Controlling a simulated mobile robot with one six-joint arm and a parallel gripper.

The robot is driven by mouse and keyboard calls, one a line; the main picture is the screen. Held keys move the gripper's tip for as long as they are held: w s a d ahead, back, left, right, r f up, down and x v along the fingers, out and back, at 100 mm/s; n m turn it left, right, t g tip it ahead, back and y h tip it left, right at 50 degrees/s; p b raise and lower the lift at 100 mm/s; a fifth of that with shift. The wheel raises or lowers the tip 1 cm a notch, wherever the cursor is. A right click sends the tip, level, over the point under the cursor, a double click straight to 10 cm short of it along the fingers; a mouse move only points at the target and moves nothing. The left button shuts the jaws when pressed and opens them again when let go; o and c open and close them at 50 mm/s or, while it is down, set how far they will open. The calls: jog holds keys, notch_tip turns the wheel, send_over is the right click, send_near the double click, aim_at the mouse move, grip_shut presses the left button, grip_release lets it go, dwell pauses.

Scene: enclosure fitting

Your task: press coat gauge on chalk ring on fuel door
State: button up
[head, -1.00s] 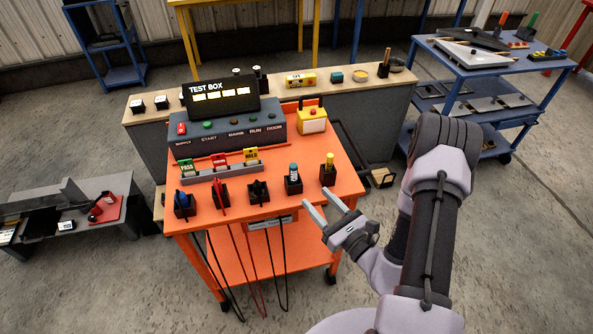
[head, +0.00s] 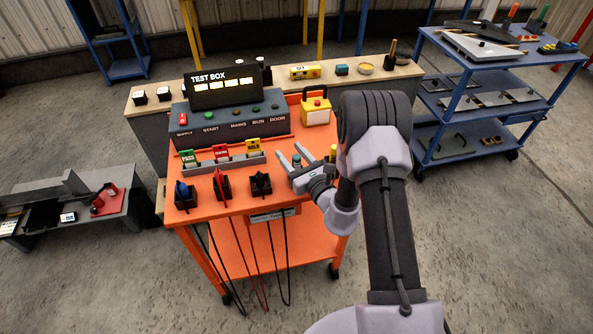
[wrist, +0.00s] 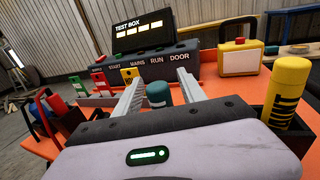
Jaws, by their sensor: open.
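A teal-capped tool (head: 297,160), which may be the coat gauge, stands at the front right of the orange cart (head: 287,232). My gripper (head: 292,151) is open over the cart's front right. In the wrist view the teal cap (wrist: 158,94) shows between my two fingers, with no visible grip on it; its lower part is hidden by the gripper body. A yellow cylinder with black lettering (wrist: 291,98) stands to the right. A pale panel (head: 480,47) lies on the blue cart at upper right. I cannot tell whether it is the fuel door, and I see no chalk ring.
The test box (head: 230,125) stands at the cart's back, with a yellow box with a red button (head: 316,112) to its right. A rack of coloured tags (head: 222,162) and several holders with tools line the front left. A bench with small items stands behind. Floor is clear at right.

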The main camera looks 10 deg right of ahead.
grip_shut()
